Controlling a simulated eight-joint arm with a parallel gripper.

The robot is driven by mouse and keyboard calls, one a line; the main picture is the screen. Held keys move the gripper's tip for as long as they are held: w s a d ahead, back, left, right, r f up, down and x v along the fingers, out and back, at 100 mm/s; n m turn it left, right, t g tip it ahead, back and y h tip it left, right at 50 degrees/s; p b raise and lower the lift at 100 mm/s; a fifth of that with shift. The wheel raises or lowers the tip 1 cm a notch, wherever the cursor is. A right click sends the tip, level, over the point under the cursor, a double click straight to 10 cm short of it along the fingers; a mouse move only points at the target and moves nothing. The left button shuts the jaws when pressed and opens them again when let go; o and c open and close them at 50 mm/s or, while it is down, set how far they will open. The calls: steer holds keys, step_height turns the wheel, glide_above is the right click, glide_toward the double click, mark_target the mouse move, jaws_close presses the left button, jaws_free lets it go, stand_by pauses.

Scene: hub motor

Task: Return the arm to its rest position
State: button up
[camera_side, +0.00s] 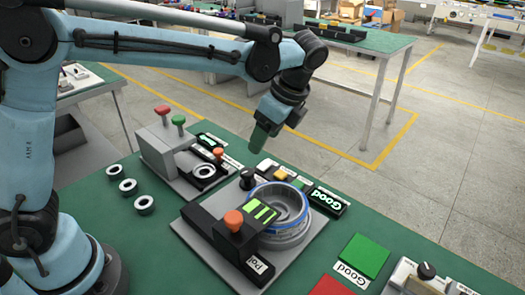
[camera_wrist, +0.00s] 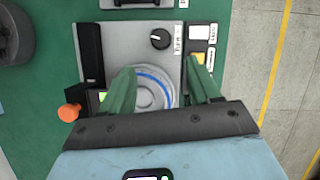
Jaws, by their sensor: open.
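My gripper (camera_side: 259,142) hangs in the air above the work table, pointing down, with its green fingers above and behind the test fixture in the side view. In the wrist view my gripper (camera_wrist: 160,67) has its two green fingers spread apart with nothing between them. The hub motor (camera_side: 286,233), a silver round body with a blue ring, sits in the grey fixture and is apart from the fingers. The motor also shows in the wrist view (camera_wrist: 153,92), below the fingers and partly covered by the left one.
The fixture has an orange-knobbed lever (camera_side: 234,220) and a lit "Good" display (camera_side: 328,200). A second station (camera_side: 175,150) with red and green knobs stands left of it. Several small rings lie on the green table (camera_side: 150,235). Green (camera_side: 364,256) and red (camera_side: 331,286) pads lie at the front.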

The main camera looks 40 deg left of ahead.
steer(key=s+a+f+n+t+h, duration=0.1)
steer(key=s+a+n+t+h, duration=0.3)
steer(key=s+a+n+t, duration=0.3)
steer(key=s+n+t, duration=0.1)
steer(key=s+n, duration=0.4)
steer(key=n, duration=0.4)
steer(key=shift+a+f+h, duration=0.2)
steer(key=shift+a+h, duration=0.1)
